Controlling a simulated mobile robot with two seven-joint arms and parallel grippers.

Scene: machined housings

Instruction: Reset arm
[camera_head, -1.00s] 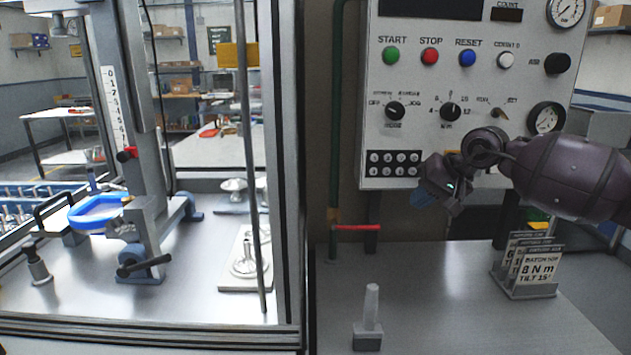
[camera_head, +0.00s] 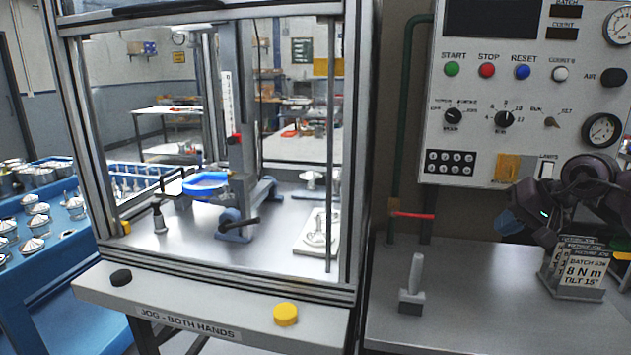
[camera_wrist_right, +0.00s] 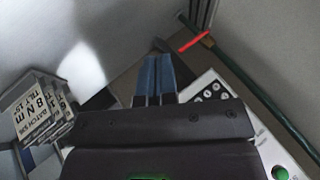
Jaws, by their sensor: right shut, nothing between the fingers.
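My right arm comes in from the right in the head view, in front of the lower part of the control panel (camera_head: 530,110). Its gripper (camera_head: 503,222) has blue fingers and hangs above the grey bench (camera_head: 455,285), left of the batch card holder (camera_head: 575,270). In the right wrist view the two blue fingers (camera_wrist_right: 155,75) lie side by side, shut with nothing between them. The panel's button block also shows there (camera_wrist_right: 213,92), as do the batch cards (camera_wrist_right: 38,112). My left gripper is in neither view.
A small upright lever (camera_head: 414,285) stands on the bench. A red-handled valve (camera_head: 412,215) sits on the green pipe. A framed press cell with a blue ring (camera_head: 205,184) is at the left, with a yellow button (camera_head: 286,314) on its front ledge. Blue trays of parts (camera_head: 75,240) stand far left.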

